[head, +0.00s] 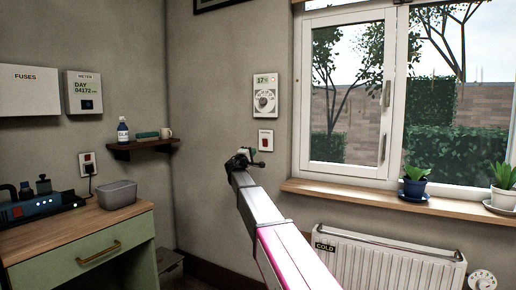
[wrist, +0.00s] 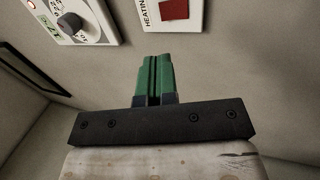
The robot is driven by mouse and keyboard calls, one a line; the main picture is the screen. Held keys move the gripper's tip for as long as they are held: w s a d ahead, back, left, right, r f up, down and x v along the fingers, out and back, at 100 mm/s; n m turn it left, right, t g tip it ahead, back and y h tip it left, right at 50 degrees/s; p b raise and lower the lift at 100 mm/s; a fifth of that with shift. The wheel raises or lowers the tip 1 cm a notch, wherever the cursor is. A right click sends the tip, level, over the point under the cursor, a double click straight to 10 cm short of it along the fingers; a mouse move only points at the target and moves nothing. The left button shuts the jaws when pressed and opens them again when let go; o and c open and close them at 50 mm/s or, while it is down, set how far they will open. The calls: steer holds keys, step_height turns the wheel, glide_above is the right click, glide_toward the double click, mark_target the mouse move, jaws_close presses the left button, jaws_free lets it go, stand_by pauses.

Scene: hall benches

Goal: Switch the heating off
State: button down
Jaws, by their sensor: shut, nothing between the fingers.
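The heating switch (head: 266,140) is a white wall plate with a red rocker, on the wall left of the window. In the wrist view its plate (wrist: 174,12) shows at the top, with part of the label "HEATING" and the dark red rocker. Above it in the head view is a white thermostat (head: 265,97) with a dial and a display reading about 17; it also shows in the wrist view (wrist: 78,22). My gripper (head: 246,156) is just below and left of the switch in the head view. Its green fingers (wrist: 154,78) are shut and empty, apart from the plate in the wrist view.
A radiator (head: 380,262) with a "COLD" tag hangs under the window sill (head: 350,196), which holds potted plants. A small shelf (head: 143,147) with a bottle and mug is at left.

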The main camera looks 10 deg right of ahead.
mark_target(266, 139)
steer(key=x, duration=1.3)
steer(key=shift+w+d+r, duration=0.1)
steer(key=shift+w+d+r, duration=0.15)
steer(key=shift+w, duration=0.15)
steer(key=shift+s, duration=0.1)
steer(key=s+a, duration=0.8)
steer(key=s, duration=0.3)
steer(key=shift+s+r, duration=0.15)
steer(key=shift+r, duration=0.1)
steer(key=shift+a+f, duration=0.1)
